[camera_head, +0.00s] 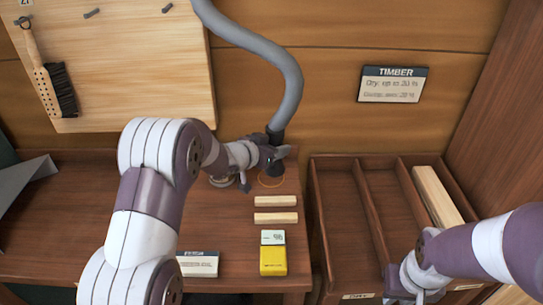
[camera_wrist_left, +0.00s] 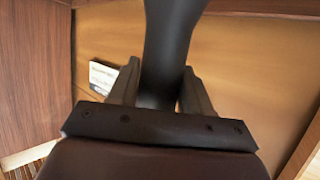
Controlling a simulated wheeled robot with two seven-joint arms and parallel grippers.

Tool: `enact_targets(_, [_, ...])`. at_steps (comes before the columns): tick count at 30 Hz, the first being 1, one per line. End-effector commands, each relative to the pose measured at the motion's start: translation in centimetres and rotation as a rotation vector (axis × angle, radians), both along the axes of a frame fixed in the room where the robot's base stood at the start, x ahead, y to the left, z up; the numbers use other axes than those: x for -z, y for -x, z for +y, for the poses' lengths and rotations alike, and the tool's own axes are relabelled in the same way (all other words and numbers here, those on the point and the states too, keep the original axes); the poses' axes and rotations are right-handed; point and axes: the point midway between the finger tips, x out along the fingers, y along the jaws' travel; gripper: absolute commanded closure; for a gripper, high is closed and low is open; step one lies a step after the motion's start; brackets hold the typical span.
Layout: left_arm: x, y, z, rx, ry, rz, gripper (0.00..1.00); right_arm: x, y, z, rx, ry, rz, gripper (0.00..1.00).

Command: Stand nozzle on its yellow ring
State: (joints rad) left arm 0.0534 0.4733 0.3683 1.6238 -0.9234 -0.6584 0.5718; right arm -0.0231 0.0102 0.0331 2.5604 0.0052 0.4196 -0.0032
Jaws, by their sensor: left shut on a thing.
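The dark nozzle (camera_head: 274,168) is at the lower end of a grey hose and looks roughly upright. My left gripper (camera_head: 277,153) is shut on it; in the left wrist view the nozzle (camera_wrist_left: 168,50) stands between the two fingers of the gripper (camera_wrist_left: 158,92). The thin yellow ring (camera_head: 271,185) is on the bench top, directly under or just in front of the nozzle's lower end. I cannot tell whether the nozzle touches the bench. My right gripper (camera_head: 402,299) is at the bottom right, partly cut off, its fingers unclear.
A divided timber tray (camera_head: 330,215) is to the right.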

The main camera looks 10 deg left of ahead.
Motion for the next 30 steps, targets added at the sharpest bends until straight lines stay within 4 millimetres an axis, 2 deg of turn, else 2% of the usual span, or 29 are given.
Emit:
enact_targets(3, [1.3, -2.1, 1.1, -0.001, 0.000, -0.001, 0.89, -0.4, 0.0, 0.0, 0.000, 0.000, 0.000, 0.77])
enact_targets(6, [1.9, -3.0, 1.5, 0.000, 0.000, -0.002, 0.89, -0.4, 0.0, 0.0, 0.000, 0.000, 0.000, 0.77])
enact_targets(8, [2.3, -3.2, 1.6, 0.001, 0.001, -0.001, 0.89, -0.4, 0.0, 0.0, 0.000, 0.000, 0.000, 0.77])
enact_targets(15, [6.1, -3.2, 1.6, 0.000, 0.000, 0.000, 0.89, -0.2, 0.0, 0.0, 0.000, 0.000, 0.000, 0.77])
enact_targets(25, [6.5, -3.2, 1.6, 0.000, 0.000, -0.002, 0.89, 0.0, 0.0, 0.0, 0.000, 0.000, 0.000, 0.77])
enact_targets(26, [6.5, -3.1, 1.6, 0.000, 0.000, -0.001, 0.45, 0.0, 0.0, 0.0, 0.000, 0.000, 0.000, 0.77])
enact_targets(27, [6.4, -3.1, 1.6, 0.000, 0.000, -0.001, 0.32, -0.1, 0.0, 0.0, 0.000, 0.000, 0.000, 0.77])
enact_targets(28, [6.4, -3.1, 1.6, 0.000, 0.000, -0.001, 0.26, -0.1, 0.0, 0.0, 0.000, 0.000, 0.000, 0.77])
enact_targets(30, [6.4, -3.1, 1.6, 0.000, 0.000, -0.001, 0.26, -0.1, 0.0, 0.0, 0.000, 0.000, 0.000, 0.77])
